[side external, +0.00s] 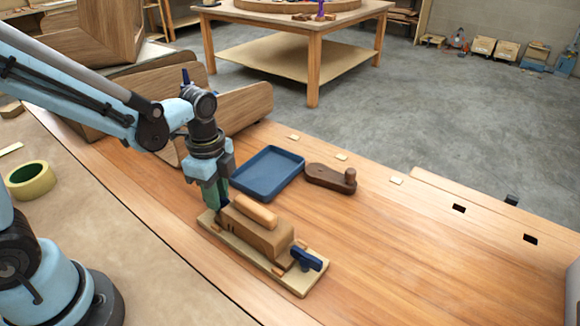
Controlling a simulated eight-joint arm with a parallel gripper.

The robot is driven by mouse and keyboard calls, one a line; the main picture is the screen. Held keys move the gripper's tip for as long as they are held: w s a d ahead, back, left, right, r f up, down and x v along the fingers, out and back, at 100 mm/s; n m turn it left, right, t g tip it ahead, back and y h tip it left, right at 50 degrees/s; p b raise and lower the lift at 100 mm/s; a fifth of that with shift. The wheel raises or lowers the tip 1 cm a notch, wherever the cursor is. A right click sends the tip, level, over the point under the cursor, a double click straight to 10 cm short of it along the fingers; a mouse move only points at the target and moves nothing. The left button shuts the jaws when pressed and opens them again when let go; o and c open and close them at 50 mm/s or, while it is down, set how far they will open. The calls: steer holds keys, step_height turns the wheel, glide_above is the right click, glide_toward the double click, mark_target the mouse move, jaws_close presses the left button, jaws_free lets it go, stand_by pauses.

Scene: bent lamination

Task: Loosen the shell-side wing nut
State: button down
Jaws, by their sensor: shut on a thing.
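A wooden block form with a rounded lighter strip on top (258,230) sits on a pale base board (302,290) on the bench. A dark blue wing nut (307,258) stands at the near right end of the board, clear of my gripper. My gripper (218,204) points down at the far left end of the board, close against the block. It is shut on a small part there, seemingly the wing nut at that end, mostly hidden by the fingers. I cannot tell how tight either nut is.
An empty blue tray (235,180) lies just behind the form. A dark wooden piece with an upright knob (331,178) is right of it. Bent wooden shells (240,108) stand behind my arm. A yellow-green tape roll (30,180) lies at left. The bench's right side is mostly clear.

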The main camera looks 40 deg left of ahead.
steer(key=n, duration=0.7)
steer(key=shift+w+a, duration=0.1)
steer(key=shift+w, duration=0.05)
steer(key=n, duration=0.4)
steer(key=shift+a, duration=0.1)
steer(key=shift+n, duration=1.7)
steer(key=c, duration=1)
jaws_free()
step_height(320, 180, up, 12)
steer(key=shift+r, duration=0.1)
